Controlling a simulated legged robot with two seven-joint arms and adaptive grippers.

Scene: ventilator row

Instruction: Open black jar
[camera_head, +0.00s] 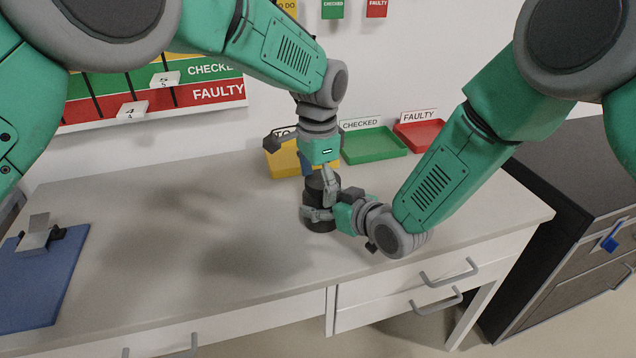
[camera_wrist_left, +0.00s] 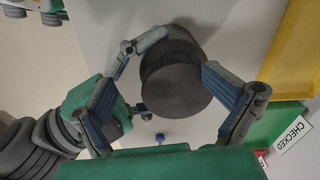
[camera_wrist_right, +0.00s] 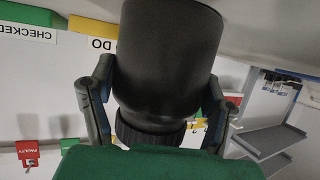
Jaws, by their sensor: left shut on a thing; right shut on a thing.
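My left gripper (camera_head: 322,186) comes from above and is shut on the jar's lid (camera_head: 314,183). The left wrist view shows its fingers (camera_wrist_left: 184,58) on either side of the round dark top (camera_wrist_left: 175,90). My right gripper (camera_head: 322,213) comes from the right and is shut on the jar's body. In the right wrist view its fingers (camera_wrist_right: 160,90) flank the smooth black body (camera_wrist_right: 170,50), and a ribbed band (camera_wrist_right: 150,134) shows at one end. I cannot tell whether the lid has turned.
Behind the jar stand a yellow tray (camera_head: 281,163), a green CHECKED tray (camera_head: 371,147) and a red FAULTY tray (camera_head: 421,136). A blue mat (camera_head: 40,285) with a metal device (camera_head: 36,235) lies at the left. The worktop (camera_head: 180,240) between is clear.

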